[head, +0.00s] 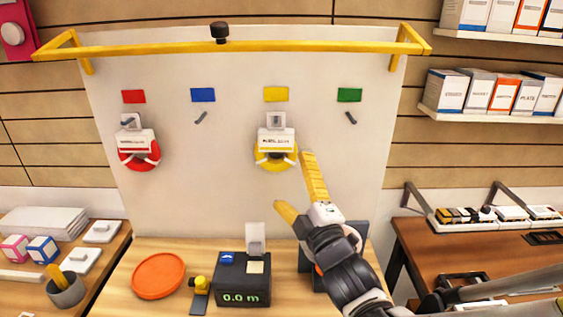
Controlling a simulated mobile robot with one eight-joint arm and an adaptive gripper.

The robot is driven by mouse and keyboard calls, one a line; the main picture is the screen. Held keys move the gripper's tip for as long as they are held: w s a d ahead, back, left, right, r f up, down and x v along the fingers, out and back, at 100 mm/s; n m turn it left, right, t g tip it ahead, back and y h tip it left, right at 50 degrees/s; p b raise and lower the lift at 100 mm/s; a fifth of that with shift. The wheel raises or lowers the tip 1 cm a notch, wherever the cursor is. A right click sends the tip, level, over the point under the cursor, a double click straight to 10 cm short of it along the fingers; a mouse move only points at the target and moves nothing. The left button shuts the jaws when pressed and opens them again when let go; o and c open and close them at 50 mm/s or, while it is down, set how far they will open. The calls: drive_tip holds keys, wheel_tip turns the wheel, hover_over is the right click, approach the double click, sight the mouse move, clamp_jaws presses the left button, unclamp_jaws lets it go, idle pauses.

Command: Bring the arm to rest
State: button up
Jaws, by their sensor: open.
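My gripper (293,180) has yellow fingers spread apart with nothing between them. It is raised in front of the white back panel (225,200), to the right of centre. A yellow ring-shaped item with a white label (276,154) hangs on the panel under the yellow tag, just left of the upper fingertip. I cannot tell whether the fingertip touches it. My dark wrist and arm come in from the lower right and hide part of the counter (215,248).
A red ring-shaped item (138,152) hangs on the left. The hooks under the blue (203,95) and green (349,95) tags are bare. A yellow rail (230,47) crosses above. An orange disc (158,276) and a black box reading 0.0 m (243,285) sit on the counter.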

drive_tip(key=s+d+f+m+g+h, duration=0.3)
drive_tip(key=d+m, duration=0.3)
drive_tip(key=d, duration=0.1)
drive_tip(key=s+d+f+m+g+h, duration=0.3)
drive_tip(key=d+f+m, duration=0.1)
drive_tip(key=d+m, duration=0.15)
drive_tip(key=s+d+f+m+g, duration=0.1)
drive_tip(key=s+f+m+g, duration=0.1)
drive_tip(key=s, duration=0.5)
drive_tip(key=s+d+f+m+g, duration=0.1)
drive_tip(key=s+f+m+g, duration=0.2)
drive_tip(key=s, duration=0.4)
drive_tip(key=shift+d+f+m+g, duration=0.2)
drive_tip(key=shift+m+g, duration=0.1)
drive_tip(key=shift+m, duration=0.15)
drive_tip(key=shift+w+a, duration=0.1)
